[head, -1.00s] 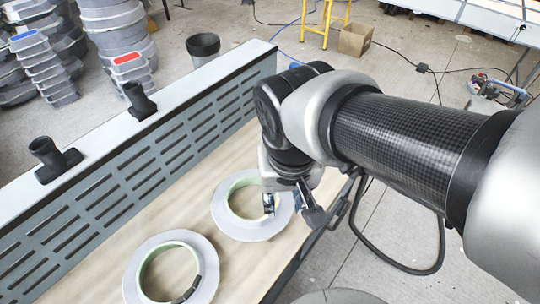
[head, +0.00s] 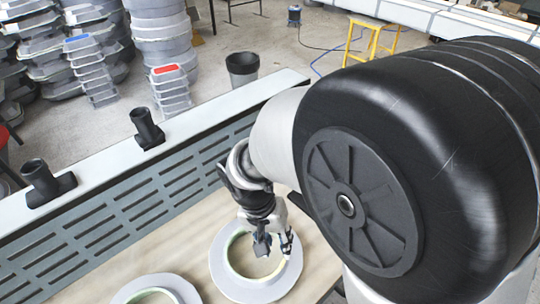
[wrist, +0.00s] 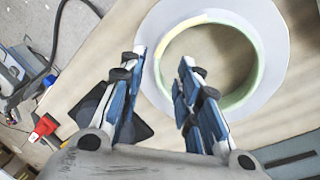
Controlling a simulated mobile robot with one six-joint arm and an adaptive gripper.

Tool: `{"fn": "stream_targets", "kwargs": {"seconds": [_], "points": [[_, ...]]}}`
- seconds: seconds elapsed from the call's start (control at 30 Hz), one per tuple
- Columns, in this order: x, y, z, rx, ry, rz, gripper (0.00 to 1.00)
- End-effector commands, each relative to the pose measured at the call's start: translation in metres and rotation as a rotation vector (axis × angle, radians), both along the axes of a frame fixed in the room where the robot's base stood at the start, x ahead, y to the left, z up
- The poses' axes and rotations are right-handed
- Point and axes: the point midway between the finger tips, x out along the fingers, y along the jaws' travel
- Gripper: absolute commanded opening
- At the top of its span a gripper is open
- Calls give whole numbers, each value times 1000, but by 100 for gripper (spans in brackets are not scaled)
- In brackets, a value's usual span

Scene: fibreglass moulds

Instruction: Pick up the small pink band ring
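I cannot make out a small pink band ring in either view. My gripper (head: 275,245) is over a flat grey ring-shaped mould (head: 225,278) with a pale green inner rim on the wooden table. Part of the rim is hidden behind the fingers. The inner rim shows a yellowish stretch at upper left.
A second ring mould (head: 128,294) lies at the lower left, cut off by the frame. A slotted grey panel (head: 110,225) with a white top ledge runs behind the table, carrying black fittings (head: 147,126). A dark square piece (wrist: 140,130) lies near the table edge in the wrist view.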

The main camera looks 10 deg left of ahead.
Motion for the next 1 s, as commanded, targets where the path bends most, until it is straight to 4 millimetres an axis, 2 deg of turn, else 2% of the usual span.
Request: {"fn": "stream_targets", "kwargs": {"seconds": [0.03,0.1,0.47,0.73,1.0], "points": [[-1,-3,-13,-2,3,-1,31],[-1,-6,-24,-2,3,-1,31],[2,-11,-47,0,1,0,31],[7,-18,-86,-1,1,0,31],[7,-19,-87,1,0,0,30]]}}
